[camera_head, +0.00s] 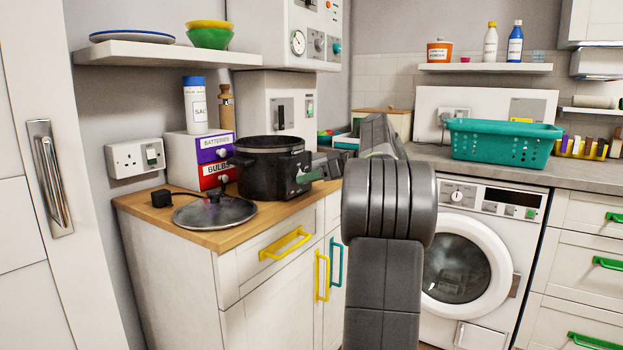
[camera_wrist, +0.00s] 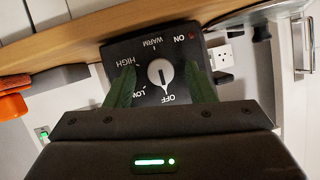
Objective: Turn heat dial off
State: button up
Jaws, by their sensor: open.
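The heat dial (camera_wrist: 160,73) is a round white knob on a dark panel (camera_wrist: 140,53) marked OFF, LOW, HIGH and WARM. A dark line on the knob runs toward the OFF label. In the wrist view my gripper (camera_wrist: 160,85) is open, with one green finger on each side of the dial. I cannot tell whether the fingers touch it. In the head view the black slow cooker (camera_head: 270,160) stands on the wooden counter, and my gripper (camera_head: 309,177) is at its right side. The dial is hidden there by my gripper and arm.
The glass lid (camera_head: 214,212) lies on the wooden counter (camera_head: 265,214) in front of the cooker. Purple and red drawer boxes (camera_head: 200,147) stand behind to the left. A washing machine (camera_head: 465,255) and a teal basket (camera_head: 503,143) are at the right.

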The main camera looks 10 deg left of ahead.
jog(key=p+v, duration=0.3)
jog(key=v, duration=1)
jog(key=shift+d, duration=0.1)
jog(key=b+x, duration=0.3)
jog(key=x, duration=1)
jog(key=shift+a, duration=0.3)
jog(key=p+v, duration=0.4)
jog(key=v, duration=0.9)
jog(key=w+a+f+m+g+y+p, duration=0.1)
jog(key=a+f+m+y, duration=0.2)
jog(key=a+m, duration=0.3)
jog(key=w+a+f+m+g+y+p, duration=0.1)
jog(key=w+a+f+m+y+p, duration=0.1)
jog(key=m, duration=1)
jog(key=a+f+y, duration=0.1)
jog(key=a+y, duration=0.1)
jog(key=a, duration=0.1)
jog(key=shift+a+m+g+y+p, duration=0.3)
jog(key=shift+a+m, duration=0.05)
jog(key=shift+m, duration=0.05)
